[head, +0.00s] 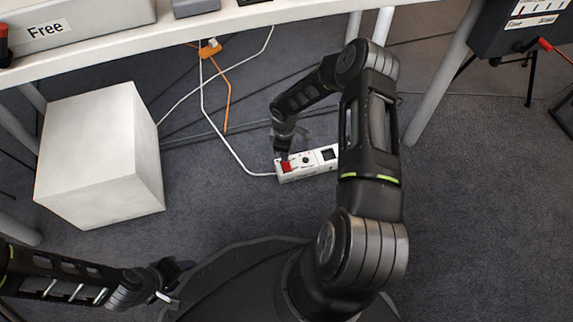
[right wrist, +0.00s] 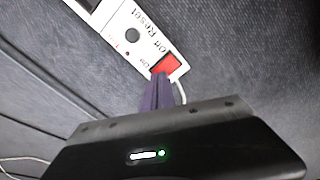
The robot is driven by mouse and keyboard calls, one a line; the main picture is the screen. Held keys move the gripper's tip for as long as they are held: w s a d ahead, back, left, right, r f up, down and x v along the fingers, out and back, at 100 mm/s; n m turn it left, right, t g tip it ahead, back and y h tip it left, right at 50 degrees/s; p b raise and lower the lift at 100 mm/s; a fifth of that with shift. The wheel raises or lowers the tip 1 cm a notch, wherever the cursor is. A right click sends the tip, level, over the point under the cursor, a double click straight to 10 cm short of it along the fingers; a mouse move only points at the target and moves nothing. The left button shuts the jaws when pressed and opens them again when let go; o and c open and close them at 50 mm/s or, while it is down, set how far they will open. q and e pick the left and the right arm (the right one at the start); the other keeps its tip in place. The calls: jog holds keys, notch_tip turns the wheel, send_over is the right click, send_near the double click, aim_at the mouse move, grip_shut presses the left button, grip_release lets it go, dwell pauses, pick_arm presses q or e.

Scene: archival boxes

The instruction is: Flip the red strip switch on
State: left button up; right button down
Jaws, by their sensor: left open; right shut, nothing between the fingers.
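The white power strip (head: 325,155) lies on the carpet under the table, with the red switch (head: 286,168) at its left end. In the right wrist view, the strip (right wrist: 118,22) carries a round dark button and printed labels, including "Reset". The red switch (right wrist: 171,65) is partly hidden by my fingertips there. My right gripper (head: 284,154) points down at the switch; its closed fingers (right wrist: 161,77) are empty and at the switch's edge. I cannot tell whether they touch it or which way it is tipped. My left gripper (head: 173,282) is open and empty, low at the left.
A white cube-shaped box (head: 95,155) stands on the floor left of the strip. The white table (head: 150,40) spans above, with metal legs (head: 440,75) at the right. A white cable (head: 222,137) and an orange cable (head: 228,95) hang behind the strip.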

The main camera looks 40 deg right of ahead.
jog(key=shift+f+b, duration=0.8)
jog(key=shift+f, duration=0.15)
dwell(0.8)
jog(key=shift+r+p, duration=2.55)
jog(key=shift+r, duration=1)
